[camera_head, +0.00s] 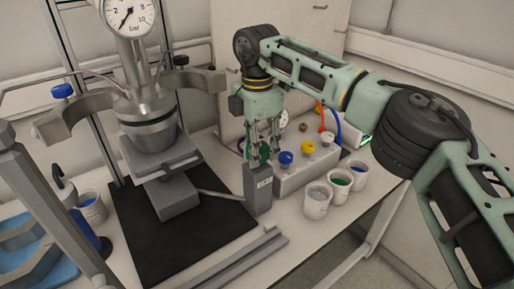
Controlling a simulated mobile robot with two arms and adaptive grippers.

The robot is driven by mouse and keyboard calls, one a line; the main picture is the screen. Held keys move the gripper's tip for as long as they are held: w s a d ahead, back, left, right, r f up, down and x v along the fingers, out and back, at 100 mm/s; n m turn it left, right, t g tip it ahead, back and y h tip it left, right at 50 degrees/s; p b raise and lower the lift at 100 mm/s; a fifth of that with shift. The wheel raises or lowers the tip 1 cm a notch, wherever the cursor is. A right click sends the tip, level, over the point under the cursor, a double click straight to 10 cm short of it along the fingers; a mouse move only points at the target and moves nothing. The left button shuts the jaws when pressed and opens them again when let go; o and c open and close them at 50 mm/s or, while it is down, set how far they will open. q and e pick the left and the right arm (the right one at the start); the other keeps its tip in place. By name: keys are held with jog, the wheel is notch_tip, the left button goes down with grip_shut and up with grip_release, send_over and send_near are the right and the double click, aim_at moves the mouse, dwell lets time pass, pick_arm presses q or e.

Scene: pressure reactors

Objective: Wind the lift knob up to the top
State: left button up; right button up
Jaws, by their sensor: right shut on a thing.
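The lift (172,165) is a grey stepped platform under the metal reactor vessel (148,117), on the black mat. A thin rod (218,196) runs from it toward a grey upright box (257,193) with a small display too blurred to read. My right gripper (263,158) points down at the top of this box, its fingers closed together there. The lift knob is mostly hidden between the fingers, so its turn cannot be seen. A green round part (252,151) shows behind the fingers. My left gripper is out of view.
A block with blue (286,158), yellow (308,147) and other knobs stands just right of the box. Several cups, one with green liquid (340,180), stand before it. A pressure gauge (127,17) tops the reactor. Blue trays (30,255) lie at left.

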jog(key=shift+w+r+m, duration=0.15)
jog(key=shift+m, duration=0.25)
jog(key=o, duration=1.1)
notch_tip(320, 180, up, 12)
jog(key=shift+f, duration=0.1)
dwell(0.4)
